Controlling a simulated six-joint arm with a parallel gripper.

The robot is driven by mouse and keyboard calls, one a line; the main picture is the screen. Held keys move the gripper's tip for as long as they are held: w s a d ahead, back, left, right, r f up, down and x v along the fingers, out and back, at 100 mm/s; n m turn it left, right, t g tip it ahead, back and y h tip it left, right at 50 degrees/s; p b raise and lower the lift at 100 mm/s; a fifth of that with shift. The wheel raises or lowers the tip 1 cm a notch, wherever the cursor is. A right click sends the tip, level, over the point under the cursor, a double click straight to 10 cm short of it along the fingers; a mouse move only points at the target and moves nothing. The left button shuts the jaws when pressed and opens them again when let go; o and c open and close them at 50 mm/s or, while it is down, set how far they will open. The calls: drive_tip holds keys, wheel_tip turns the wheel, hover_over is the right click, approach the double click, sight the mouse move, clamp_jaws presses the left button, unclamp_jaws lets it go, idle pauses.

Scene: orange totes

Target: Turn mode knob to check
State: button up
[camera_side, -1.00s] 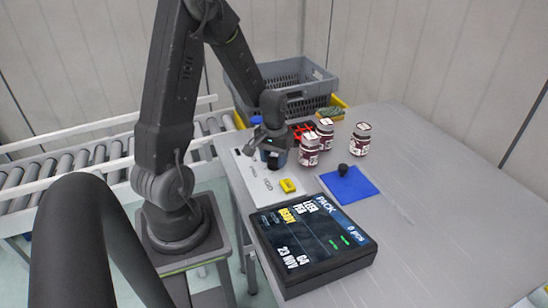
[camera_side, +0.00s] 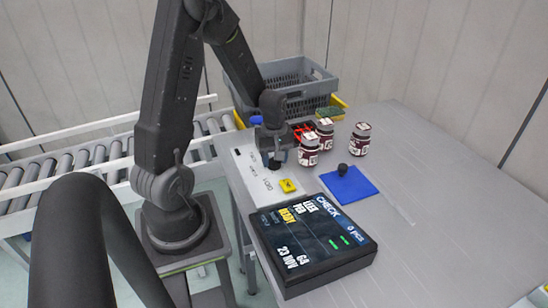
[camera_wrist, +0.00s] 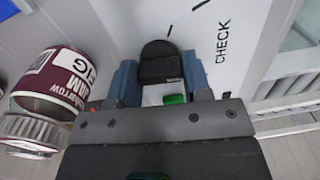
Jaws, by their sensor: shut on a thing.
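The black mode knob (camera_wrist: 160,62) sits on the white panel (camera_wrist: 237,20) between the two blue fingers of my gripper (camera_wrist: 160,80) in the wrist view. The fingers are shut on it. The printed word CHECK and a dark tick line lie just beyond the knob. In the side view my gripper (camera_side: 274,146) points down at the panel, and the knob's dark base (camera_side: 274,164) shows below it. The black display (camera_side: 312,245) reads CHECK at its top line, with READY in yellow.
Several maroon-labelled jars (camera_side: 309,150) stand right of my gripper. A grey crate (camera_side: 300,85) stands behind. The right of the table is clear.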

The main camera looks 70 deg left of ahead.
drive_tip(key=shift+n, duration=0.4)
drive_tip(key=o, duration=0.9)
wheel_tip(320, 180, up, 14)
drive_tip(key=shift+f, duration=0.1)
idle(0.4)
drive_tip(key=s+d+r+m+t, duration=0.2)
drive_tip(key=d+m, duration=0.4)
drive_tip(key=d, duration=0.1)
drive_tip(key=s+d+r+m+t, duration=0.1)
drive_tip(key=s+d+r+m, duration=0.2)
drive_tip(key=d+m, duration=0.3)
drive_tip(key=s+d+r+m+t, duration=0.2)
drive_tip(key=s+d+r+m, duration=0.1)
drive_tip(key=d+m, duration=0.3)
drive_tip(key=shift+s+d+t, duration=0.1)
drive_tip(key=shift+d+t, duration=0.2)
drive_tip(key=shift+d, duration=0.6)
